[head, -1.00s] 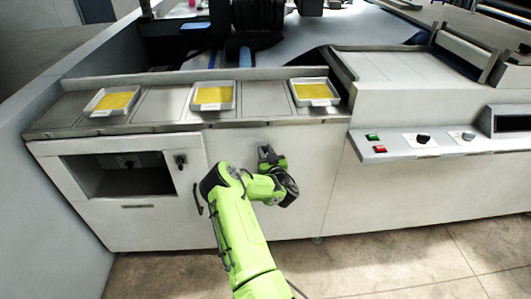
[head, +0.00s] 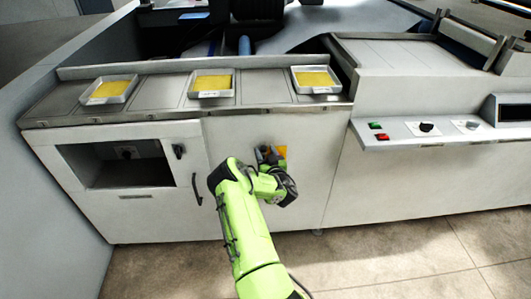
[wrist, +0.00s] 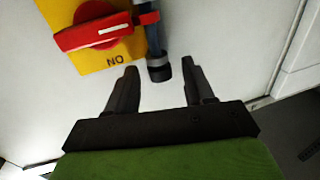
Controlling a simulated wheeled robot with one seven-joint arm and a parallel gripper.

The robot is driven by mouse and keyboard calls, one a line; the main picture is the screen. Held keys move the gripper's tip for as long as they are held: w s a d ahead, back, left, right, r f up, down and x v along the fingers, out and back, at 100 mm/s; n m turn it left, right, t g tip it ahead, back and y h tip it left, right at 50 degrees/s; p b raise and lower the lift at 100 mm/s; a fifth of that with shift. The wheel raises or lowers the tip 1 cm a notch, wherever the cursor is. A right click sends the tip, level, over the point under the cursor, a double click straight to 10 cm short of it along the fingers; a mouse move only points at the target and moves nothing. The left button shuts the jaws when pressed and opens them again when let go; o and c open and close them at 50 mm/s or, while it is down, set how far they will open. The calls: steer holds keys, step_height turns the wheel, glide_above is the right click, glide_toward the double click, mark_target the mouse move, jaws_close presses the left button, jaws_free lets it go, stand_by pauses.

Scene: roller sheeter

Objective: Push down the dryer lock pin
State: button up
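In the wrist view a grey-blue pin with a black knob end (wrist: 159,69) runs along the white panel; I take it as the dryer lock pin. It lies beside a red rotary handle on a yellow plate (wrist: 92,62), whose lettering appears upside down. My gripper (wrist: 160,72) is open and empty. Its black fingers stand apart, with the knob in the gap between the tips as seen; whether they touch it cannot be told. In the head view my gripper (head: 266,154) is at the cabinet front, beside the yellow plate (head: 281,151), and the pin cannot be made out.
Trays with yellow contents (head: 211,84) stand along the machine's top ledge. A control shelf (head: 450,130) with buttons and knobs juts out at right. At left are an open recess (head: 115,163) and a black door handle (head: 196,190). The floor in front is clear.

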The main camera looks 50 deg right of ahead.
steer(key=p+v, duration=1.4)
steer(key=v, duration=0.1)
steer(key=shift+s+a+r+p, duration=0.2)
steer(key=shift+s+r+p, duration=0.05)
steer(key=shift+s+p, duration=0.15)
steer(key=shift+f, duration=0.15)
steer(key=shift+w, duration=0.1)
